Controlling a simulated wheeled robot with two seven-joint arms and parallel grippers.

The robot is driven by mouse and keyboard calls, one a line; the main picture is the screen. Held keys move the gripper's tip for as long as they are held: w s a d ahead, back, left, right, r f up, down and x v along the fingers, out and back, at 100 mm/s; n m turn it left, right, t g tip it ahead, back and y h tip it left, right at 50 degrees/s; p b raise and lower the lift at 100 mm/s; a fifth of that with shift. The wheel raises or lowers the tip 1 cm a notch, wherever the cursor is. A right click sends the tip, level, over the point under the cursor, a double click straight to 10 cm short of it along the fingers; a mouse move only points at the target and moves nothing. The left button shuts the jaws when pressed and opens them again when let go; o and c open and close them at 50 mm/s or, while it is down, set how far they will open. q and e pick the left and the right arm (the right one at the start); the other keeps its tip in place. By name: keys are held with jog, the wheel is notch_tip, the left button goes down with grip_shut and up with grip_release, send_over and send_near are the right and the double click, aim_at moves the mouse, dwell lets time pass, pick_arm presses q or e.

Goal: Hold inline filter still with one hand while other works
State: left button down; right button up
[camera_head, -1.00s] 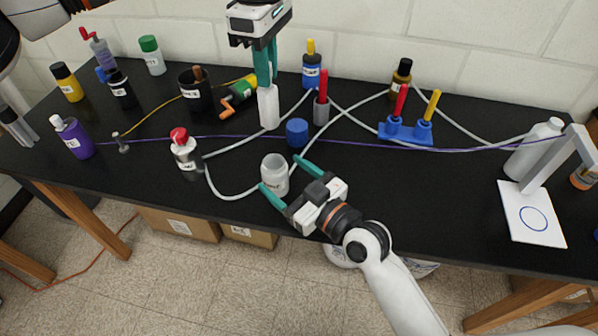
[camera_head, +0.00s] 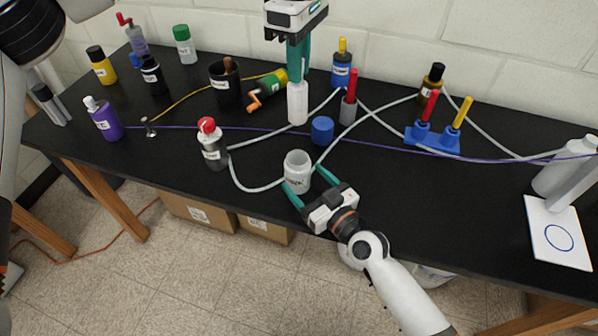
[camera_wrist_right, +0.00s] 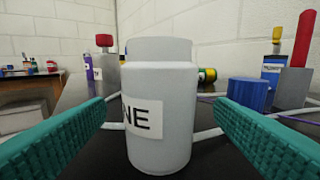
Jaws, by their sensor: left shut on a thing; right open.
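My left gripper (camera_head: 298,80) points down at the middle of the table and is shut on a white upright cylinder (camera_head: 298,104), which looks like the inline filter. Pale tubing runs near its base; I cannot tell whether it joins. My right gripper (camera_head: 304,178) is open at the front edge, its fingers on either side of a whitish, open-looking jar (camera_head: 297,172). In the right wrist view the jar (camera_wrist_right: 160,110) stands upright between the green fingers, with gaps on both sides and a label ending in "NE".
A blue cap (camera_head: 322,130) lies right of the white cylinder. A red-capped bottle (camera_head: 213,148) stands left of the jar. A blue stand (camera_head: 432,138) with red and yellow handles is to the right. Tubing and a purple cord cross the table.

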aim_at(299, 123)
jog(key=shift+x, duration=1.7)
jog(key=c, duration=1.1)
pick_arm(q)
jog(key=shift+f, duration=6.4)
jog(key=c, duration=1.2)
grip_release()
jog(key=shift+c, duration=0.2)
notch_tip(299, 123, up, 12)
